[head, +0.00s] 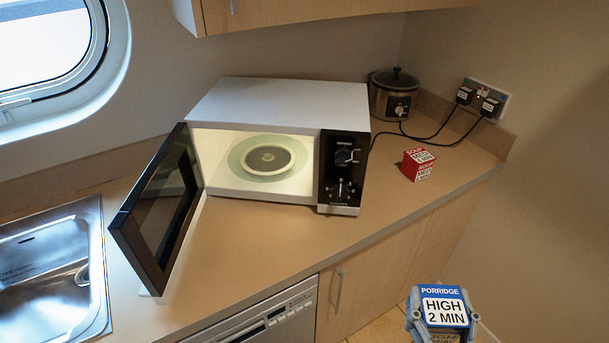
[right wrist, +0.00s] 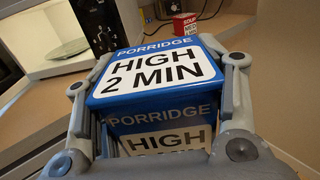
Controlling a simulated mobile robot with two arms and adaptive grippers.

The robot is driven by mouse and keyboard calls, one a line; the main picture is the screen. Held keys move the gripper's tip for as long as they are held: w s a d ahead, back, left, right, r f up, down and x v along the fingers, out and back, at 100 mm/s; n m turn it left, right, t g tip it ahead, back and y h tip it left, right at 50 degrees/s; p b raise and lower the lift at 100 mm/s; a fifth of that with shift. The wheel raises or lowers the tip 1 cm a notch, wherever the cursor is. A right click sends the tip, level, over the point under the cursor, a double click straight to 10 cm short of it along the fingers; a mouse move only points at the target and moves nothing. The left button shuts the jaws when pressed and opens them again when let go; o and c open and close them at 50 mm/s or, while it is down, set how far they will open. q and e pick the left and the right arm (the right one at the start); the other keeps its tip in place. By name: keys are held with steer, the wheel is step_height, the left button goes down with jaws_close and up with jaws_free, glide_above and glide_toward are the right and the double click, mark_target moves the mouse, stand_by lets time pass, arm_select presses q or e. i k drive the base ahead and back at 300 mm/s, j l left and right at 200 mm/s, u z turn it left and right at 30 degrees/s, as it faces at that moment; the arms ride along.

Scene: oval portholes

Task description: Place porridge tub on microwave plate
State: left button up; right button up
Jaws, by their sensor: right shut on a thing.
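The porridge tub (head: 444,308) is blue with a white label reading "HIGH 2 MIN". My right gripper (head: 441,318) is shut on it at the lower right of the head view, in front of the counter edge. In the right wrist view the tub (right wrist: 160,75) sits between both fingers of the gripper (right wrist: 158,100). The microwave (head: 280,100) is white with its door open to the left. Its round plate (head: 238,166) lies inside, bare except for a pale ring with a dark centre. My left gripper is not in view.
The open microwave door (head: 155,210) juts over the counter. A red soup box (head: 417,164) stands right of the microwave, with a slow cooker (head: 393,95) behind. A sink (head: 55,275) is at left. The counter (head: 260,240) before the microwave is clear.

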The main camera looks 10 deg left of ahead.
mark_target(268, 155)
steer(key=k+j+u, duration=0.15)
steer(key=j+u, duration=0.3)
steer(key=j, duration=0.15)
steer(key=j+u, duration=0.5)
steer(key=j, duration=0.15)
steer(key=i+j+u, duration=0.15)
steer(key=i, duration=0.3)
steer(key=l, duration=0.05)
